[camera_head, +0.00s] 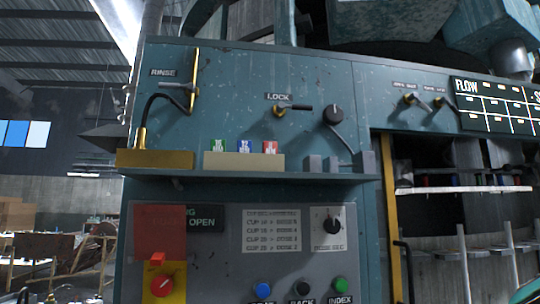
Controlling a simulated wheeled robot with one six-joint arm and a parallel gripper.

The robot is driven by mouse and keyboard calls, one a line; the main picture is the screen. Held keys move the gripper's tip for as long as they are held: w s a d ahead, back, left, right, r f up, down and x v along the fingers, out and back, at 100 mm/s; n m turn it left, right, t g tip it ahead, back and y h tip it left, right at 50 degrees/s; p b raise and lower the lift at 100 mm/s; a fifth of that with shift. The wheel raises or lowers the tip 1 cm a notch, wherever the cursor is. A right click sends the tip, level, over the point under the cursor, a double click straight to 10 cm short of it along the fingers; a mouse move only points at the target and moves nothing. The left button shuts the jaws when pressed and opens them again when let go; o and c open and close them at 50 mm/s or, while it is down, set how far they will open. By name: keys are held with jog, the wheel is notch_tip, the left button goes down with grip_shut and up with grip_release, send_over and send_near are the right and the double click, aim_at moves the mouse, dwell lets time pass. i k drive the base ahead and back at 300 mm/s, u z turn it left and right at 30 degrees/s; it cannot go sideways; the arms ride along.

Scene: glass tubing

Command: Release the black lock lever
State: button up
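The black lock lever (297,107) is on the teal panel just under the LOCK label (278,97). Its dark handle points right, roughly level, from a brass-coloured pivot (280,109). Nothing touches the lever, and its whole length shows. My gripper is not in this view.
A shelf (250,176) juts out below, with a pale block (244,161) holding coloured tags and a brass block (155,159) with a curved black hose. The RINSE lever (175,86) is at left. A control panel is underneath.

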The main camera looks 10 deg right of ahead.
aim_at(281, 106)
jog(key=k, duration=0.5)
jog(key=u, duration=1.65)
jog(key=i, duration=0.9)
jog(key=z, duration=1.7)
